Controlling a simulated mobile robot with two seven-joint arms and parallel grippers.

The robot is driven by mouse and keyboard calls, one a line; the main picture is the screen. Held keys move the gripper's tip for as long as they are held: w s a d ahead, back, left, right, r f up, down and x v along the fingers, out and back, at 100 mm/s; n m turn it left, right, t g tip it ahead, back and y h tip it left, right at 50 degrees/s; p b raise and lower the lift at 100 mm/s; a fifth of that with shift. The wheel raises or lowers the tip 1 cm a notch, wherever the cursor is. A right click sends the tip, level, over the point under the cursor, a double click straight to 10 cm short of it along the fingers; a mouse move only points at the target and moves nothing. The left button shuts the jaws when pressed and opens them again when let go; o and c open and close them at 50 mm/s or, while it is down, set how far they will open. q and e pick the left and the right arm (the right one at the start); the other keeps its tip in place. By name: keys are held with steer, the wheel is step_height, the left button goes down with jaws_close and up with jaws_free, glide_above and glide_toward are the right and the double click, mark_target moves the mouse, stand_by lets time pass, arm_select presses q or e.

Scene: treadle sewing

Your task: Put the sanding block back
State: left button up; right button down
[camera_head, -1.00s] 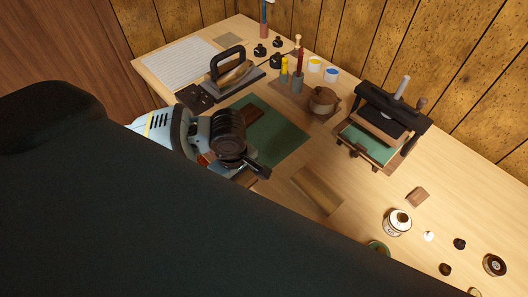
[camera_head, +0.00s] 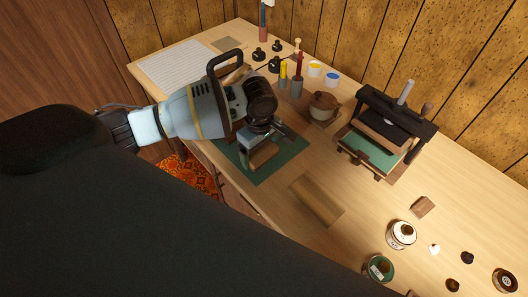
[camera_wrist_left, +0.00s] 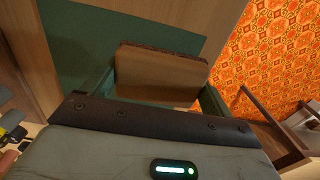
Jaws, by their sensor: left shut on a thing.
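The sanding block (camera_head: 263,155) is a small tan-brown wooden block over the green mat (camera_head: 293,148) near the table's front edge. My left gripper (camera_head: 262,148) reaches in from the left and is shut on it. In the left wrist view the block (camera_wrist_left: 160,76) sits between the two fingers, with a dark, rough strip along its far edge. I cannot tell whether the block touches the mat or is held just above it. The gripper and wrist hide part of the mat. My right gripper is not in view.
A wooden board (camera_head: 316,200) lies right of the mat. A small press (camera_head: 385,135) stands at the right rear. A brown pot (camera_head: 323,106), ink bottles and paint jars stand behind. Tins and small knobs occupy the right front. An orange rug (camera_head: 190,176) lies on the floor.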

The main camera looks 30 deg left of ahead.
mark_target(263, 153)
arm_select(q)
steer(key=shift+w, duration=0.35)
steer(key=shift+w+f, duration=0.1)
steer(key=shift+w, duration=0.5)
step_height(263, 153, down, 2)
steer(key=shift+f, duration=0.45)
steer(key=shift+s+f, duration=0.1)
steer(key=shift+f, duration=0.5)
